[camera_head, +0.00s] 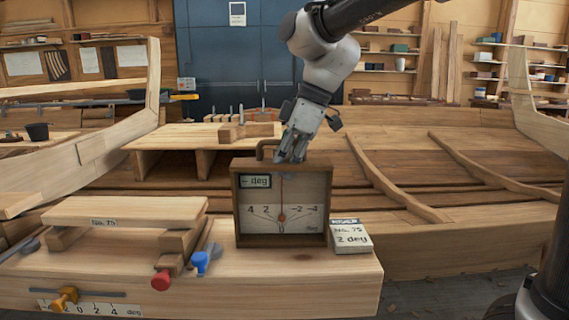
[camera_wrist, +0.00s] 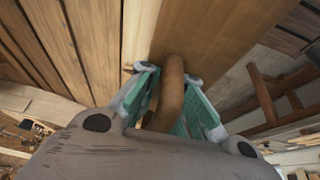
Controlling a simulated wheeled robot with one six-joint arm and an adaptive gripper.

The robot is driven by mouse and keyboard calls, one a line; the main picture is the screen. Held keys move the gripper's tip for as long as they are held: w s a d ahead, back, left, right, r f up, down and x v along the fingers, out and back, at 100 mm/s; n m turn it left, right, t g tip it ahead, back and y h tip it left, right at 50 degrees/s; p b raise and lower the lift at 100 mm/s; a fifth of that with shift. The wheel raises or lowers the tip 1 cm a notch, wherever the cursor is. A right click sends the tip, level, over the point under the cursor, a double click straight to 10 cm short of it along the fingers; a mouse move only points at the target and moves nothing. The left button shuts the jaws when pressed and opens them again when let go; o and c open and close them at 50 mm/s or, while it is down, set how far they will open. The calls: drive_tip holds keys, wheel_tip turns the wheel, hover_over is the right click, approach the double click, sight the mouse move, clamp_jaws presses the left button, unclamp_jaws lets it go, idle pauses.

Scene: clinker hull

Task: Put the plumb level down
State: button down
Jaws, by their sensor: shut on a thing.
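The plumb level (camera_head: 258,215) is a wooden box with a pale dial, a display marked "- deg" and a hanging needle near the middle of the scale. It is upright at the right part of the wooden bench (camera_head: 200,285) in the head view; whether its base touches the bench I cannot tell. My gripper (camera_head: 288,152) is at its top, shut on its curved wooden handle. In the wrist view my gripper (camera_wrist: 172,100) has its green-lined fingers on either side of the brown handle (camera_wrist: 172,85). The handle's lower part is partly hidden.
A card block reading "No. 75, 2 deg" (camera_head: 350,237) stands just right of the level. A plank marked "No. 75" (camera_head: 125,212) rests on blocks at left. Curved hull planks lie behind.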

drive_tip(key=c, duration=1.6)
unclamp_jaws()
drive_tip(key=shift+o, duration=0.2)
drive_tip(key=v, duration=1.2)
drive_tip(key=shift+r, duration=0.1)
drive_tip(key=s+d+f+m+t+h, duration=0.1)
drive_tip(key=s+d+f+m, duration=0.4)
drive_tip(key=d, duration=0.4)
drive_tip(key=s+d+f+m+t+h, duration=0.1)
drive_tip(key=s+d+f+m+h, duration=0.1)
drive_tip(key=s+d+f+m, duration=0.4)
drive_tip(key=s+d+f+m+t+h, duration=0.1)
drive_tip(key=s+d+f+m, duration=0.4)
drive_tip(key=d, duration=0.8)
drive_tip(key=shift+d+f+m+t, duration=0.25)
drive_tip(key=shift+m+t, duration=0.35)
drive_tip(key=shift+m, duration=0.2)
drive_tip(key=shift+s, duration=0.15)
